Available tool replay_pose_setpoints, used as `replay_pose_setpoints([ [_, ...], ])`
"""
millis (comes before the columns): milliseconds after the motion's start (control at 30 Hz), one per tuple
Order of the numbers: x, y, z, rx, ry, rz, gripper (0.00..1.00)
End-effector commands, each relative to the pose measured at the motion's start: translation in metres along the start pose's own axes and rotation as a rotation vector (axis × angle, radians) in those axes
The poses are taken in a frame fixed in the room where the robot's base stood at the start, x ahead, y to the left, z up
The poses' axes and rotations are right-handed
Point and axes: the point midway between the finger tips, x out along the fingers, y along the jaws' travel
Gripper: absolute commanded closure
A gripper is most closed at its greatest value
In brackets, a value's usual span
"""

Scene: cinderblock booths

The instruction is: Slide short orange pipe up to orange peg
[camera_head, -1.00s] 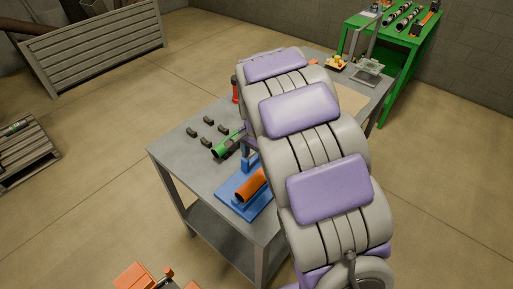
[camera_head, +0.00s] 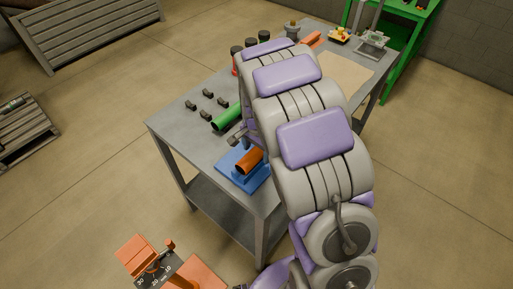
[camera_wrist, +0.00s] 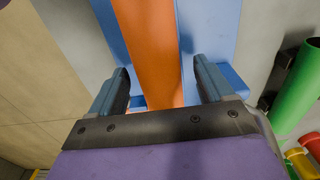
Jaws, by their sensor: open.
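The short orange pipe (camera_head: 250,160) lies along a blue stand (camera_head: 229,181) on the near part of the grey table. In the wrist view the orange pipe (camera_wrist: 148,45) runs down the middle over the blue stand (camera_wrist: 205,30). My gripper (camera_wrist: 161,72) is open, with one finger on each side of the pipe in the picture and visible gaps to both sides. In the head view my gripper (camera_head: 238,136) shows just beyond the pipe, partly hidden by my arm. I cannot make out an orange peg apart from the pipe.
A green pipe (camera_head: 227,116) lies beside the stand, also at the right of the wrist view (camera_wrist: 299,92). Several small dark blocks (camera_head: 208,94) lie on the grey table (camera_head: 175,120). Red and dark cylinders (camera_head: 237,60) stand farther back. My arm hides the table's middle.

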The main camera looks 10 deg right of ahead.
Motion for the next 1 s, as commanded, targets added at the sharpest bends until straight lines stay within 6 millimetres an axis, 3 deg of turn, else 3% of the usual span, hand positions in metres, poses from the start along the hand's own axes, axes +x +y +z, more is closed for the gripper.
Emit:
replay_pose_setpoints([
  [67, -0.0001, 0.0, 0.0, 0.0, 0.0, 0.0, 0.21],
  [833, -0.0003, -0.0007, -0.0004, 0.0, 0.001, -0.001, 0.94],
  [867, -0.0002, -0.0006, -0.0004, 0.0, 0.001, -0.001, 0.48],
  [1000, -0.0003, -0.0005, -0.0003, 0.0, 0.001, -0.001, 0.35],
])
